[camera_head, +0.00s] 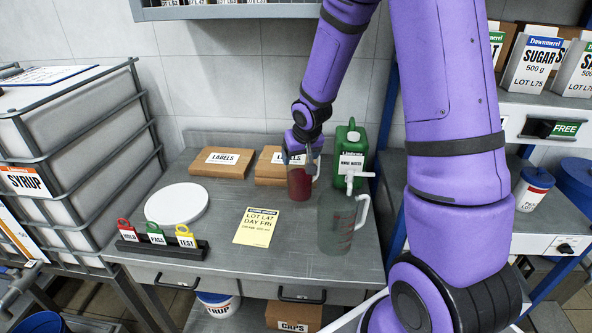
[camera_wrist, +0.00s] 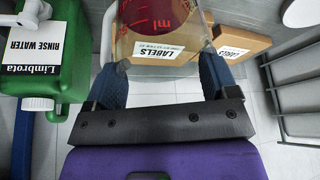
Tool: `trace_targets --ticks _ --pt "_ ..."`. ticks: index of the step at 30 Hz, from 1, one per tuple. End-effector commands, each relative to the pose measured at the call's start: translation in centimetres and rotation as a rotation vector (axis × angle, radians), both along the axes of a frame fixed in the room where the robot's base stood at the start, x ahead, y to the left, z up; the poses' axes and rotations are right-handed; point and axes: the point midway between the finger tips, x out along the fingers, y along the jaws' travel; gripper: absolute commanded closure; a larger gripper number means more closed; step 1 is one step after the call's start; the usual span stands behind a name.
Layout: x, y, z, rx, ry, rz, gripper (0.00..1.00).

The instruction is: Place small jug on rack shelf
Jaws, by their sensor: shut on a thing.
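My gripper (camera_head: 301,146) is shut on the small jug (camera_head: 299,184), a clear jug with red contents and a handle on its right. In the wrist view the jug (camera_wrist: 158,45) stands between the two fingers (camera_wrist: 160,80), with "ml" marks on the red part. The jug looks upright over the back of the grey bench; I cannot tell whether its base touches the bench. The rack shelf (camera_head: 535,106) is at the right, behind my arm, with sugar boxes (camera_head: 533,62) on it and a green "FREE" tag (camera_head: 563,129) on its front edge.
A larger clear jug (camera_head: 338,228) and a green rinse-water can (camera_head: 351,145) with a white tap stand close right of the held jug. Labels boxes (camera_head: 220,162) are behind it. A white disc (camera_head: 176,203), yellow card (camera_head: 256,227) and tag stand (camera_head: 160,248) lie left.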

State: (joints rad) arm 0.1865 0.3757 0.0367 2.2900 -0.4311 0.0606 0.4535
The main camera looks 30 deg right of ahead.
Motion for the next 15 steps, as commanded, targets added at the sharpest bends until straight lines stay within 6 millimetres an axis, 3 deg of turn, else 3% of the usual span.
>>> trace_targets --ticks 15 --pt "0.0 0.0 -4.5 0.000 0.000 0.001 0.79"
